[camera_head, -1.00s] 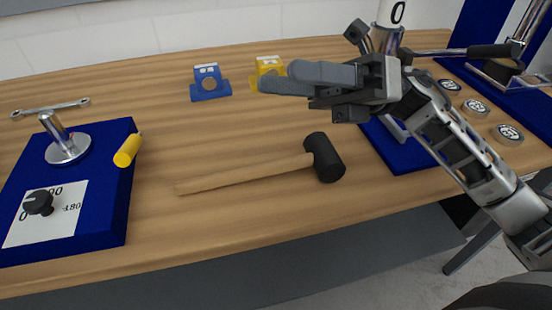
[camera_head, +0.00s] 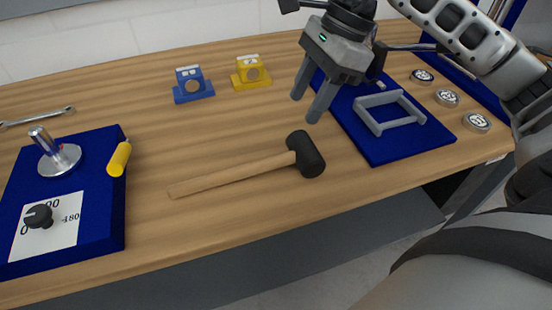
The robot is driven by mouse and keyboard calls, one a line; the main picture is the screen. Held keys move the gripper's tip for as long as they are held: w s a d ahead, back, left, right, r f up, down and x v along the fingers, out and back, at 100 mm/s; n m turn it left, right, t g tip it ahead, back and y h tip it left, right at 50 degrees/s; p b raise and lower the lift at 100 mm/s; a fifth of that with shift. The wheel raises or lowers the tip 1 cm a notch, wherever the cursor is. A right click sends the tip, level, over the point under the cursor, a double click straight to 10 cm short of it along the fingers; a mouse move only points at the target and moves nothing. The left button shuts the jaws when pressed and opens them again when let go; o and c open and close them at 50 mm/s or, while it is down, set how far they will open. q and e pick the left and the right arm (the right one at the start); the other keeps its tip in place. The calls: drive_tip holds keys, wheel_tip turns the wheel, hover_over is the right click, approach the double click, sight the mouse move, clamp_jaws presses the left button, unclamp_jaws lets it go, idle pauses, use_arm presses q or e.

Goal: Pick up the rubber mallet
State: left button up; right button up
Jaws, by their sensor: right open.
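The rubber mallet (camera_head: 243,172) lies flat on the wooden table. Its black head (camera_head: 306,154) is at the right and its wooden handle points left toward the blue board. My right gripper (camera_head: 308,108) is open and empty, fingers pointing down, above and just behind the mallet head. It appears apart from the mallet. My left gripper is not in view.
A blue board (camera_head: 108,215) with a metal post, yellow cylinder and black knob is at left. A blue block (camera_head: 193,93) and yellow block (camera_head: 252,81) stand behind. A blue plate (camera_head: 385,150) with a grey frame (camera_head: 388,128) is at right, near several round discs.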

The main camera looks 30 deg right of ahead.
hover_over(279, 157)
drive_tip(key=d, duration=0.2)
wheel_tip(279, 157, down, 7)
drive_tip(key=shift+d+r, duration=0.15)
drive_tip(key=shift+s+p+x, duration=0.1)
drive_tip(key=shift+p+x, duration=0.35)
drive_tip(key=shift+x, duration=0.9)
drive_tip(key=shift+s+p+x, duration=0.15)
drive_tip(key=shift+p+x, duration=0.25)
drive_tip(key=shift+x, duration=0.95)
drive_tip(key=shift+c, duration=0.2)
clamp_jaws()
